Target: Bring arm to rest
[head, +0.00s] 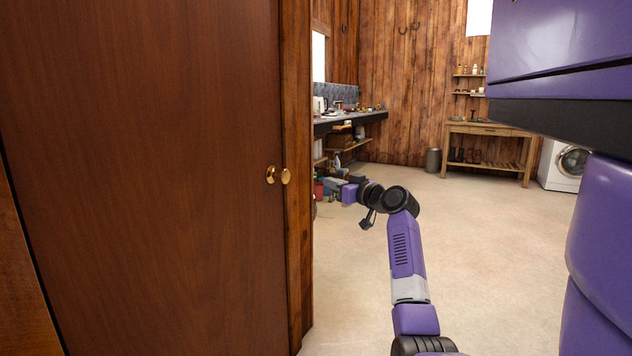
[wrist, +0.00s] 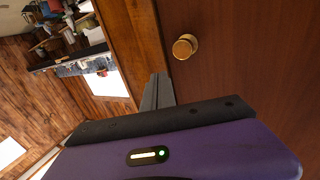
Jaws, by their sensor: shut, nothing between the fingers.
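My arm (head: 407,245) is purple, grey and black. In the head view it rises from the bottom and bends left at a black joint. My gripper (wrist: 158,88) shows in the wrist view as dark fingers pressed together, with nothing between them. In the head view the arm's far end is small and close to the wooden door post, so its fingertips are hard to make out. A brown door (head: 150,160) with a brass knob (head: 278,175) fills the left. The knob also shows in the wrist view (wrist: 184,47), apart from the fingers.
Beyond the door post (head: 297,200) is a counter (head: 350,120) with items on and under it. A wooden bench (head: 490,130), a bin (head: 433,160) and a washing machine (head: 563,165) stand at the back. The pale floor (head: 490,240) is open.

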